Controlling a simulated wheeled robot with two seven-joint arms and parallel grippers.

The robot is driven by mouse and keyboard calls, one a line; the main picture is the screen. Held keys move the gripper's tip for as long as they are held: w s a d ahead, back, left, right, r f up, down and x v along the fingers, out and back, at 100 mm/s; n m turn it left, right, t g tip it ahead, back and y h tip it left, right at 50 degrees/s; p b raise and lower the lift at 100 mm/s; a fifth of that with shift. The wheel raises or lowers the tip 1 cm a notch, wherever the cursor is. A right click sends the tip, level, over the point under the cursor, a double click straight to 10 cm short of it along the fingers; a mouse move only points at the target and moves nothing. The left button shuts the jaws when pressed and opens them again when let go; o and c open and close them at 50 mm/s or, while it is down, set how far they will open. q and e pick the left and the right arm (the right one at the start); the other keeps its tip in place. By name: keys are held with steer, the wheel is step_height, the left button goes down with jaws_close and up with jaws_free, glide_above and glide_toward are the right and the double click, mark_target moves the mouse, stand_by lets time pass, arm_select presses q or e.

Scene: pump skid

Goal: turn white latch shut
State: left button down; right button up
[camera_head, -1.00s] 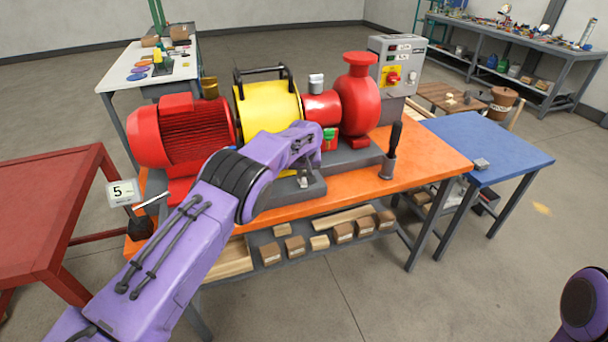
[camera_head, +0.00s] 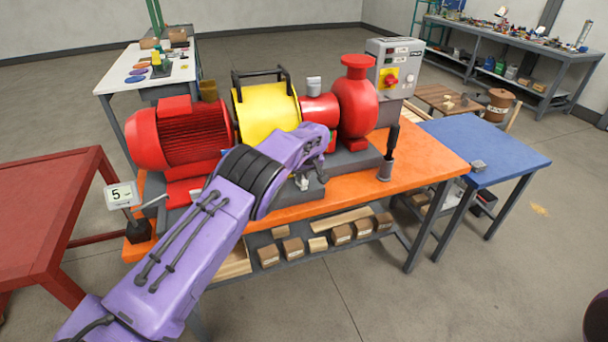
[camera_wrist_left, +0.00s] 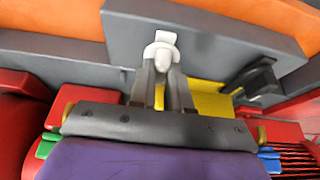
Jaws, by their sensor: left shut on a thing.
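The white latch (camera_wrist_left: 163,40) shows at the top middle of the left wrist view, on a grey plate (camera_wrist_left: 215,38). My left gripper (camera_wrist_left: 163,72) is shut on its near part, one dark finger on each side, and the latch's head sticks out beyond the fingertips. In the head view my purple left wrist reaches over the front of the pump skid, and the small white latch (camera_head: 303,184) shows low beside it, on the grey base. The fingers mostly hide behind the wrist there. My right gripper is not in view.
The skid carries a red motor (camera_head: 180,133), a yellow guard (camera_head: 268,110) and a red pump (camera_head: 357,100) on an orange bench (camera_head: 425,165). A black-handled lever (camera_head: 390,150) stands to the right. A blue table (camera_head: 490,150) and a red table (camera_head: 45,215) flank the bench.

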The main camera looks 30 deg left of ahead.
arm_select(q)
steer(key=shift+s+d+f, duration=0.15)
steer(key=shift+s+f, duration=0.05)
steer(key=shift+f, duration=0.2)
steer(key=c, duration=1.1)
jaws_free()
steer(key=shift+r, duration=0.1)
steer(key=shift+w, duration=0.1)
steer(key=shift+r, duration=0.15)
steer(key=b+v, duration=0.2)
steer(key=v, duration=0.8)
steer(key=shift+r, duration=0.15)
